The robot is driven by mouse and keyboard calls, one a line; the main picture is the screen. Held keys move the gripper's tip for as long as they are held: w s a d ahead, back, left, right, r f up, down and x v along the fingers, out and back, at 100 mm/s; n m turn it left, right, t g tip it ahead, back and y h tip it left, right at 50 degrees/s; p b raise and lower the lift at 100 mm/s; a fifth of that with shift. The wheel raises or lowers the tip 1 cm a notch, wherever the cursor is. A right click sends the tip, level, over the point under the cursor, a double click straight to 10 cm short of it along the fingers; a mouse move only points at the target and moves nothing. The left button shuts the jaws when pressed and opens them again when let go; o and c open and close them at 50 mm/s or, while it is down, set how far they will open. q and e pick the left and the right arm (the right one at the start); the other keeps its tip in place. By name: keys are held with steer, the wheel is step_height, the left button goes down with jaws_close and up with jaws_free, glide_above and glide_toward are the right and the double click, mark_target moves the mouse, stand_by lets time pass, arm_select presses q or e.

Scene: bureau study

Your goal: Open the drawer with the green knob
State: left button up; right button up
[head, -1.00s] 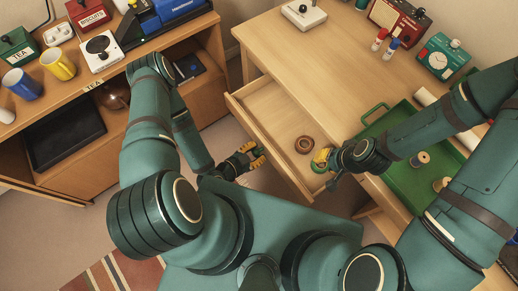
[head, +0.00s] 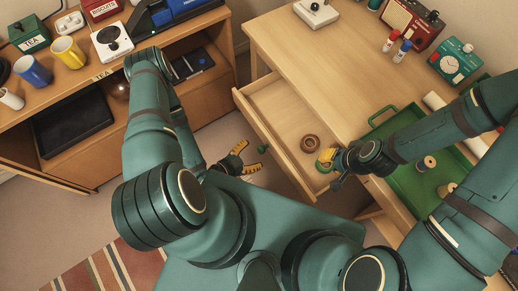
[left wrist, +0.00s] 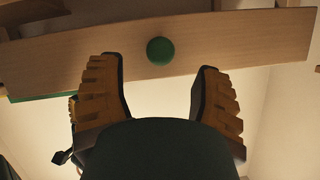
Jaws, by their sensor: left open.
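The drawer (head: 277,104) under the desk top stands pulled well out, with its inside showing. Its green knob (head: 262,149) is on the front panel and also shows in the left wrist view (left wrist: 160,50). My left gripper (head: 252,158) is open and empty, just in front of the knob. In the left wrist view the knob lies beyond and between the two spread fingers (left wrist: 162,88), apart from both. My right gripper (head: 326,159) is over the near right end of the drawer; its jaws are too small to judge.
A brown ring (head: 310,143) lies in the drawer. A green tray (head: 404,190) with spools is on the desk (head: 320,70), partly behind my right arm. A wooden cabinet (head: 100,149) with mugs on top stands at left. Carpet shows between cabinet and drawer.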

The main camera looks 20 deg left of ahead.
arm_select(q)
steer(key=v, duration=0.7)
stand_by(0.4)
steer(key=w+d+r+n+g+y, duration=0.1)
steer(key=w+n+g, duration=0.1)
steer(key=w, duration=0.1)
steer(key=w+d+r+n+g+y, duration=0.1)
steer(key=w+d+n+g, duration=0.1)
steer(key=w+n+g, duration=0.1)
steer(key=w+d+r+n+g, duration=0.1)
steer(key=w+n+g, duration=0.2)
steer(key=w, duration=0.1)
steer(key=shift+d+y, duration=0.4)
steer(key=d+r+n+g, duration=0.2)
steer(key=d+r+n, duration=0.1)
steer(key=shift+s+d+r, duration=0.1)
steer(key=shift+s+r, duration=0.05)
steer(key=shift+s, duration=0.2)
stand_by(0.3)
